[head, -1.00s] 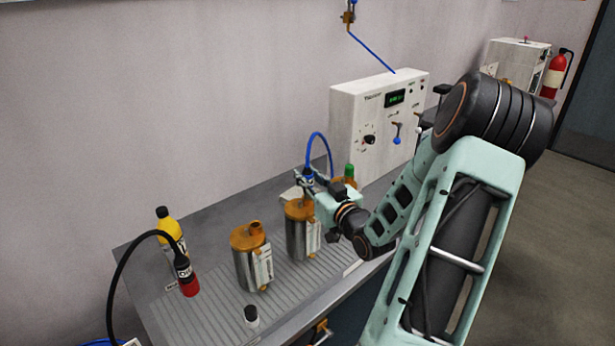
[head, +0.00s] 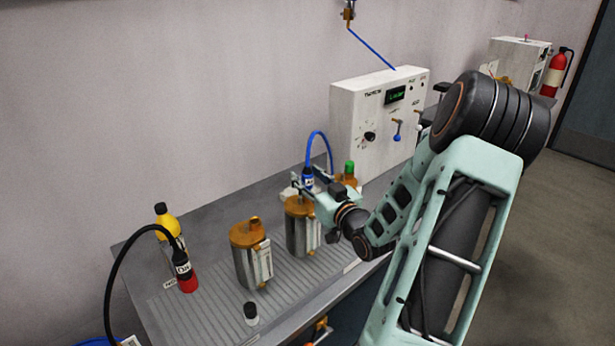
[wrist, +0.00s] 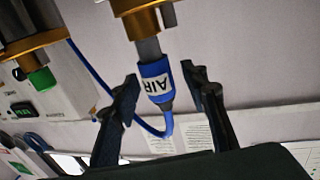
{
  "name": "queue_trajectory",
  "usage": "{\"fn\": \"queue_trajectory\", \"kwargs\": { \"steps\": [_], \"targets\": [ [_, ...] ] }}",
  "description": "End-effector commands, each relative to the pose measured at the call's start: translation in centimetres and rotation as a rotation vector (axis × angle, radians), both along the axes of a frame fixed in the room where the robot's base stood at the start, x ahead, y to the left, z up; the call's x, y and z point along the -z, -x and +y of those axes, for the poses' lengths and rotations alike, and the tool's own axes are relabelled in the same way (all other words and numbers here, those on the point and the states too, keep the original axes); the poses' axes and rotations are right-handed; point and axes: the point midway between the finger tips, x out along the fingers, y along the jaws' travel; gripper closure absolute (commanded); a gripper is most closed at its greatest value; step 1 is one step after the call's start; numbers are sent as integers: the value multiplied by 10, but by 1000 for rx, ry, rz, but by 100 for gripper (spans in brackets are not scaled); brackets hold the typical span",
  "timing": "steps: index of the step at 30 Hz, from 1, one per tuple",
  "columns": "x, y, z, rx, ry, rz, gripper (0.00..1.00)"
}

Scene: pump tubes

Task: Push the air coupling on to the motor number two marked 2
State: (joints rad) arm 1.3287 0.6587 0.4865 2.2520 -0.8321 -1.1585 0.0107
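The blue air coupling (head: 308,178), marked AIR, stands on top of the middle motor (head: 300,230), a silver cylinder with a brass cap. In the wrist view the coupling (wrist: 156,82) meets a grey stem under the brass fitting (wrist: 142,18); that view looks upside down. A blue hose runs from it. My gripper (head: 305,187) is at the coupling, and in the wrist view its two fingers (wrist: 163,82) are apart, one on each side, with a gap to the coupling. I cannot read the number on this motor.
Another brass-capped motor (head: 252,255) stands at left front. A third brass top with a green cap (head: 349,168) is behind my gripper.

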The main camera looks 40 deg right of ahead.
Motion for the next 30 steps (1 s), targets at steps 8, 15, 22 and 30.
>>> {"fn": "queue_trajectory", "kwargs": {
  "steps": [8, 15, 22, 30],
  "targets": [
    [-1, 1, 0, 0, 1, -1, 58],
    [0, 33, 4, 3, 2, 1, 58],
    [-1, 82, 11, 3, 1, 0, 58],
    [-1, 115, 17, 1, 1, -1, 58]
  ]
}}
